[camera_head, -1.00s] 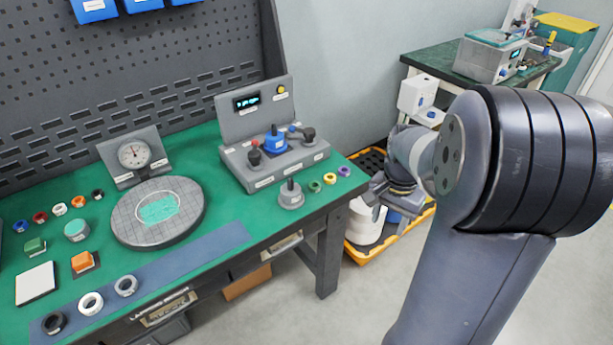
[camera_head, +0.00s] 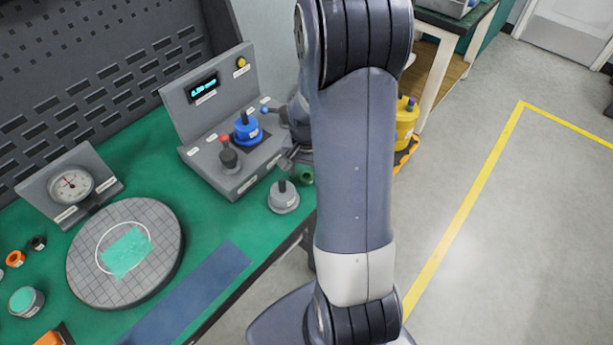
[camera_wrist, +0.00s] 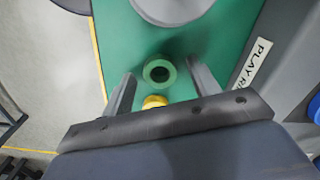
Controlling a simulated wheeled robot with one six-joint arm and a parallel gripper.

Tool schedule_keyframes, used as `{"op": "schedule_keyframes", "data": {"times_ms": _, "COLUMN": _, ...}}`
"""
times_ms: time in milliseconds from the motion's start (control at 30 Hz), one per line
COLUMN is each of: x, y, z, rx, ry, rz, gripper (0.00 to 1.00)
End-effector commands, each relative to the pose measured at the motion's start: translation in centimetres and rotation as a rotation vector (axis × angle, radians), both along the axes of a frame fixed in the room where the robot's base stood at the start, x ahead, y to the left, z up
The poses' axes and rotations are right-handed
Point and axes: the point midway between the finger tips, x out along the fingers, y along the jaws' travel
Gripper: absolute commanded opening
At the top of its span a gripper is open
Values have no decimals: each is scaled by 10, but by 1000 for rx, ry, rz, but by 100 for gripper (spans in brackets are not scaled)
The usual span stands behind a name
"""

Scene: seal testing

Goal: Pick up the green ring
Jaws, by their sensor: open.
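The green ring (camera_wrist: 159,73) lies on the green bench top in the wrist view, between and just ahead of the fingertips of my gripper (camera_wrist: 157,82). My gripper is open, with a finger on each side and neither visibly touching the ring. A yellow ring (camera_wrist: 155,101) sits close behind the green ring, partly hidden by the gripper body. In the head view the green ring (camera_head: 306,175) shows at the bench's right edge, partly covered by my arm. My gripper is mostly hidden there.
A grey weight-like piece with a knob (camera_head: 284,198) stands close to the green ring. The grey test console (camera_head: 218,170) stands beside it. A round gridded plate (camera_head: 85,265) and a dial gauge (camera_head: 72,188) are at the left. Open floor lies right of the bench.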

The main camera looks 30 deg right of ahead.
Motion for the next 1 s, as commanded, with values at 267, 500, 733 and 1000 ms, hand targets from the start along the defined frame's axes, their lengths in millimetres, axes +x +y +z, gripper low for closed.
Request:
{"op": "schedule_keyframes", "data": {"times_ms": 267, "x": 0, "y": 0, "z": -1, "rx": 0, "ry": 0, "rz": 0, "gripper": 53}}
{"op": "schedule_keyframes", "data": {"times_ms": 500, "x": 0, "y": 0, "z": 0, "rx": 0, "ry": 0, "rz": 0, "gripper": 33}}
{"op": "schedule_keyframes", "data": {"times_ms": 733, "x": 0, "y": 0, "z": 0, "rx": 0, "ry": 0, "rz": 0, "gripper": 14}}
{"op": "schedule_keyframes", "data": {"times_ms": 1000, "x": 0, "y": 0, "z": 0, "rx": -1, "ry": -1, "rz": 0, "gripper": 10}}
